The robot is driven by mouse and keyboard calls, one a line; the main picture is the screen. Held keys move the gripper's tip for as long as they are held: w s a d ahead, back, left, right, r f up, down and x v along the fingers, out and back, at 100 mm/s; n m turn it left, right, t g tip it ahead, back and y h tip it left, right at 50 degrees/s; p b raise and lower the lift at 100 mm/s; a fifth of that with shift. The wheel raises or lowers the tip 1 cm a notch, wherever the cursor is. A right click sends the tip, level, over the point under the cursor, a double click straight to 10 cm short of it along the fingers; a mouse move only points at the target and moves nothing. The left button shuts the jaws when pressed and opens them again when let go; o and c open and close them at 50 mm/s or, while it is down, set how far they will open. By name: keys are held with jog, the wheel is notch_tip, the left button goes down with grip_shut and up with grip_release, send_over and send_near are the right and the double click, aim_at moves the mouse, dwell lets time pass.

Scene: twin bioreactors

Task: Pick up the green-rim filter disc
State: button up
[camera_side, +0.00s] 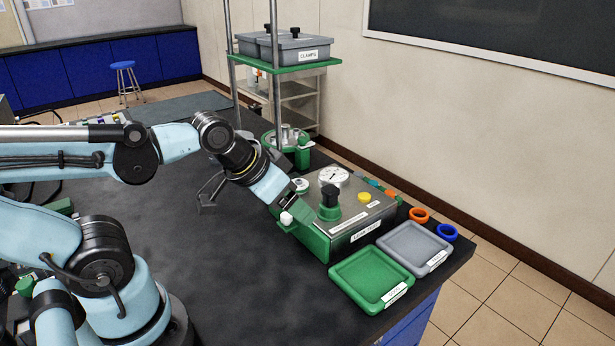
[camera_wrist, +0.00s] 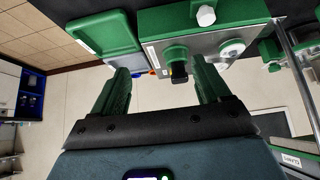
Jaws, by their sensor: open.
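I cannot make out the green-rim filter disc for sure in either view. An orange ring-shaped piece (camera_side: 418,215) and a blue one (camera_side: 447,232) lie on the bench beyond the trays. My gripper (camera_wrist: 157,70) shows in the wrist view with its two green fingers spread and nothing seen between them. In the side view its end is at the left end of the metal-topped unit (camera_side: 350,232), hard to separate from the unit's green parts. The unit bears a white gauge (camera_side: 333,176), a black knob (camera_side: 330,194) and a yellow button (camera_side: 364,197).
A green tray (camera_side: 371,306) and a grey tray (camera_side: 440,266) lie in front of the unit, near the bench edge. A post stand with a green shelf (camera_side: 290,70) holding grey bins rises behind. The dark bench (camera_side: 225,270) is clear left of the unit.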

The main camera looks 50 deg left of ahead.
jog(key=w+a+r+g, duration=0.3)
jog(key=w+a+r, duration=0.2)
jog(key=w+a, duration=0.1)
jog(key=g, duration=0.4)
send_over(299, 180)
jog(key=f, duration=0.5)
jog(key=shift+w+a+f, duration=0.1)
jog(key=shift+a+f, duration=0.1)
jog(key=shift+a, duration=0.05)
jog(key=shift+d+f, duration=0.15)
jog(key=shift+f, duration=1.3)
jog(key=shift+d+f, duration=0.1)
jog(key=shift+f, duration=1.35)
jog(key=c, duration=1)
jog(key=shift+r, duration=0.1)
